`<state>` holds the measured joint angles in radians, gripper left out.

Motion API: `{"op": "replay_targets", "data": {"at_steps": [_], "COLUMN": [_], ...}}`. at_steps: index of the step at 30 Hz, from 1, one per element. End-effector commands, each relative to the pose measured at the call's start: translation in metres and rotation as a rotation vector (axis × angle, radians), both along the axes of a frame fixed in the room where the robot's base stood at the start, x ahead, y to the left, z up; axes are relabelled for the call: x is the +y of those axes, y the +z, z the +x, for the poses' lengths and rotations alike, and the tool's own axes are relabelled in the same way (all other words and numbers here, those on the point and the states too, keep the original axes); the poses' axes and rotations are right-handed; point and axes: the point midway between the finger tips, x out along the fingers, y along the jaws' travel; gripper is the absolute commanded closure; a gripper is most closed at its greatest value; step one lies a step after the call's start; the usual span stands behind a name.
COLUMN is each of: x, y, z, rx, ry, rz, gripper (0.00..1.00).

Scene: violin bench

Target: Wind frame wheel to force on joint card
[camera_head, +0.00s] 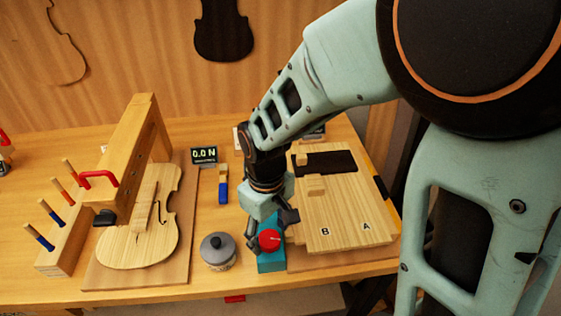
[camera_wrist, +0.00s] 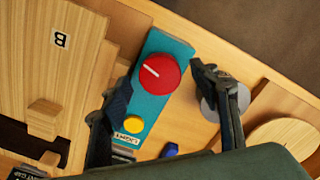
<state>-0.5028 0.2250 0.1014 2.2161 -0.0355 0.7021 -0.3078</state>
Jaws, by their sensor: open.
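A red round knob (camera_head: 269,240) with a white line sits on a teal box (camera_head: 271,263) near the bench's front edge. The knob (camera_wrist: 159,74) and box (camera_wrist: 150,112) also show in the wrist view, with a yellow button (camera_wrist: 133,124) beside a "LIGHT" label. My gripper (camera_head: 270,229) is open and empty above the box, its fingers apart on either side of it. A small display (camera_head: 204,155) reads 0.0 N. A wooden frame (camera_head: 147,125) with a red handle (camera_head: 99,178) stands over a violin plate (camera_head: 148,235). I cannot make out which part is the frame wheel. A card partly shows lettering (camera_wrist: 22,173) at the wrist view's lower left.
A grey lidded pot (camera_head: 218,252) stands left of the teal box. A wooden board (camera_head: 345,235) marked A and B lies to the right. A rack of handled tools (camera_head: 62,245) is at far left. A blue-ended tool (camera_head: 223,188) lies below the display.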

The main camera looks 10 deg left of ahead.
Motion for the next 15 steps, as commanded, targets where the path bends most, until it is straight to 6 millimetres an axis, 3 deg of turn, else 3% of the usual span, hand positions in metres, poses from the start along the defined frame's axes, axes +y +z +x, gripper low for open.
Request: {"op": "replay_targets", "data": {"at_steps": [11,15], "x": [0.0000,0.0000], "y": [-0.0090,-0.0089], "z": [-0.0001,-0.0001], "rx": [0.000,0.000], "ry": [0.000,0.000], "rz": [0.000,0.000], "gripper": [0.44,0.56]}}
